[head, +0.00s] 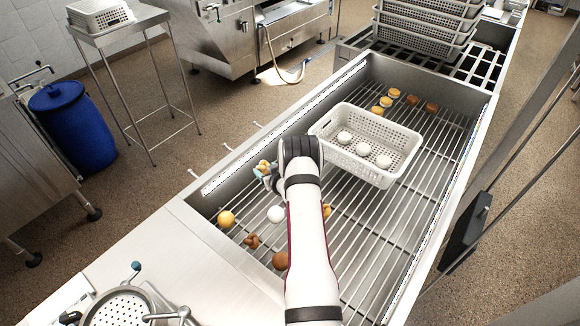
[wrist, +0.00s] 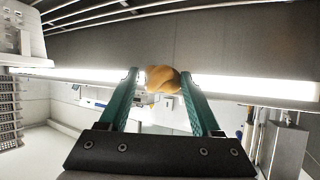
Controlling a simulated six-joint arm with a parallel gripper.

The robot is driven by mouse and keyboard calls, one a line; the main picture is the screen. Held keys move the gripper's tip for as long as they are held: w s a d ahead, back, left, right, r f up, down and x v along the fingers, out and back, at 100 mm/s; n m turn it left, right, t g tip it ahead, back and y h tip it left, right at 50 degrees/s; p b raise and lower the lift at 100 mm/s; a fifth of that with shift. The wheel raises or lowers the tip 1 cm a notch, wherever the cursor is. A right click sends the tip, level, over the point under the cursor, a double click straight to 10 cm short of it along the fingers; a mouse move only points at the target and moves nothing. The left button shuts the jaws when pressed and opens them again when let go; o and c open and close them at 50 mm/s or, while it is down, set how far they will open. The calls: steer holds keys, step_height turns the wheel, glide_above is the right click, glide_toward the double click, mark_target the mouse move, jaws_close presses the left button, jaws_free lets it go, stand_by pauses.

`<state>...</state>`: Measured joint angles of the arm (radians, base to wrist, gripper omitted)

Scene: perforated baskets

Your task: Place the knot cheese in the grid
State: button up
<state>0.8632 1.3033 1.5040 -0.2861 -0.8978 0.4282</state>
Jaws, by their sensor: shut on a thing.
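My gripper (wrist: 161,80) is shut on a golden-orange, lumpy piece that looks like a knot cheese (wrist: 163,80); its full shape is partly hidden by the teal fingers. In the head view, my gripper (head: 265,170) is at the left wall of the metal trough, left of the white perforated basket (head: 395,178) and apart from it. The basket holds several pale round cheeses (head: 362,149). It stands on a grid of metal bars (head: 350,262) that forms the trough floor.
On the near bars are a yellow ball (head: 226,219), a white ball (head: 276,214), a brown knot (head: 251,241) and a brown round piece (head: 281,261). Several yellow and brown pieces (head: 387,102) lie behind the basket. Stacked baskets (head: 420,32) stand at the far end. The right-hand bars are clear.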

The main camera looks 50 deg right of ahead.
mark_target(255, 204)
steer(key=a+f+n+y, duration=0.1)
steer(key=a, duration=0.1)
steer(key=a+f+n+y, duration=0.1)
steer(key=a+n+y, duration=0.1)
steer(key=a+f+n+t+y, duration=0.1)
steer(key=a, duration=0.1)
steer(key=shift+w+a+y, duration=0.25)
steer(key=shift+a+y, duration=0.05)
steer(key=shift+f, duration=3.05)
steer(key=shift+f, duration=0.3)
steer(key=shift+f, duration=0.35)
